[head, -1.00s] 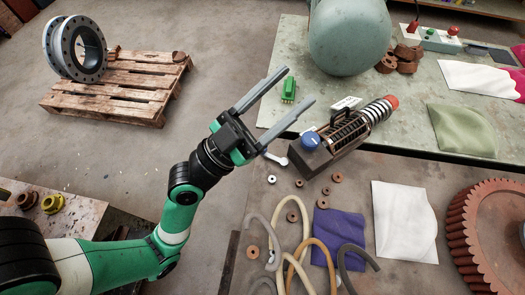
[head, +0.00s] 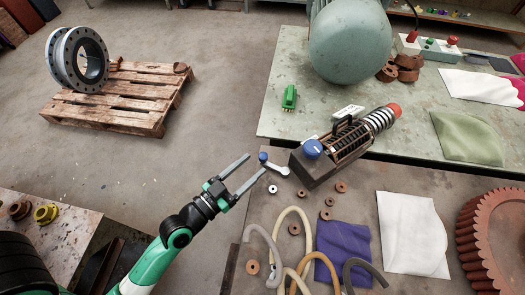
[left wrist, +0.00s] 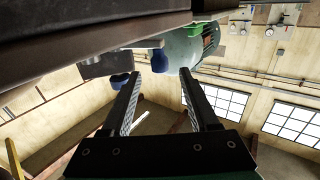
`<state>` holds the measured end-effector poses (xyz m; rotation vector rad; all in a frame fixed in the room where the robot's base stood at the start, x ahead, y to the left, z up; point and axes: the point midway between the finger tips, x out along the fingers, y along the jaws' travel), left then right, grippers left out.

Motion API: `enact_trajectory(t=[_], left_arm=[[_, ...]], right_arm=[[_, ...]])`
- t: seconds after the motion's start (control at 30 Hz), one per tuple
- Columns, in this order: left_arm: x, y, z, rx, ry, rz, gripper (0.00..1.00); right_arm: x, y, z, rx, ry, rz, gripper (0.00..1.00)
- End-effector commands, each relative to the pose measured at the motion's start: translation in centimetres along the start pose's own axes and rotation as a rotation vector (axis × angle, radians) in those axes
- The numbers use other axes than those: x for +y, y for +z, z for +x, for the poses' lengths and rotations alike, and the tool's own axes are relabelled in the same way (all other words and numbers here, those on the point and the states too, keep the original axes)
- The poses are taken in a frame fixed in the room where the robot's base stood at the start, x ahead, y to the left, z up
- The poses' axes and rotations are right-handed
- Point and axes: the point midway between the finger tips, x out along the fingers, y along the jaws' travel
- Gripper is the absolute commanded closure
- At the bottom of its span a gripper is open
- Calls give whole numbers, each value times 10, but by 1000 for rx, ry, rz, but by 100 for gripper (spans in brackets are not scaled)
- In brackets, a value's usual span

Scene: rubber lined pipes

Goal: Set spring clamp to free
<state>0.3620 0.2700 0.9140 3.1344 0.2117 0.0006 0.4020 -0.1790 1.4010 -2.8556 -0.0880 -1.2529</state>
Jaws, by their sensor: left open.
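A dark spring device (head: 350,145) with a coil and a red tip lies on the table near its left edge. A round blue knob (head: 312,148) sits on its near end. A pale lever (head: 279,168) with a blue ball (head: 263,156) sticks out to the left. I cannot tell which part is the spring clamp. My left gripper (head: 256,164) is open and empty, its fingertips close to the blue ball. In the left wrist view, a blue end (left wrist: 160,60) shows between and beyond the fingers, and another blue knob (left wrist: 119,79) is left of them.
Bent hoses (head: 300,250), brown rings (head: 329,214) and a purple cloth (head: 343,250) lie on the table below the device. A green connector (head: 289,97) and a large grey-green tank (head: 350,45) are on the back table. Open floor lies left of the table.

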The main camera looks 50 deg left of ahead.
Motion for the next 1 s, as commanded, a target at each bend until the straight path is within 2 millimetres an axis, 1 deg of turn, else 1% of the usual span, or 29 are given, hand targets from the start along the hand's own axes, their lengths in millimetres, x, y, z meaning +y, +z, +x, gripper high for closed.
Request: enact_trajectory(t=[0.03, 0.1, 0.23, 0.37, 0.57, 0.6, 0.67, 0.8, 0.87, 0.9, 0.93, 1.0], left_arm=[[0, -3, 12, 3, 2, 1, 39], [0, -3, 26, 3, 1, 2, 39], [0, 0, 44, 2, 1, 0, 39], [0, 0, 51, 1, 1, 0, 39], [0, 1, 51, 0, 0, 0, 39], [0, 1, 51, 0, 0, 0, 43], [0, 1, 51, 0, 0, 0, 54], [0, 1, 51, 0, 0, 0, 79], [0, 1, 51, 0, 0, 0, 90], [0, 1, 51, 0, 0, 0, 97], [0, 1, 51, 0, 0, 0, 100], [0, 1, 51, 0, 0, 0, 100]], right_arm=[[0, -3, 4, 0, 0, 0, 50], [0, -5, 6, -1, 0, 0, 50], [0, -4, 5, -1, 0, 0, 50], [0, -4, 5, -1, 0, 0, 50], [0, -4, 5, -1, 0, 0, 50], [0, -4, 5, -1, 0, 0, 50], [0, -4, 5, -1, 0, 0, 50], [0, -4, 5, -1, 0, 0, 50], [0, -4, 5, -1, 0, 0, 50], [0, -4, 5, -1, 0, 0, 50], [0, -4, 5, -1, 0, 0, 50], [0, -4, 5, -1, 0, 0, 50]])
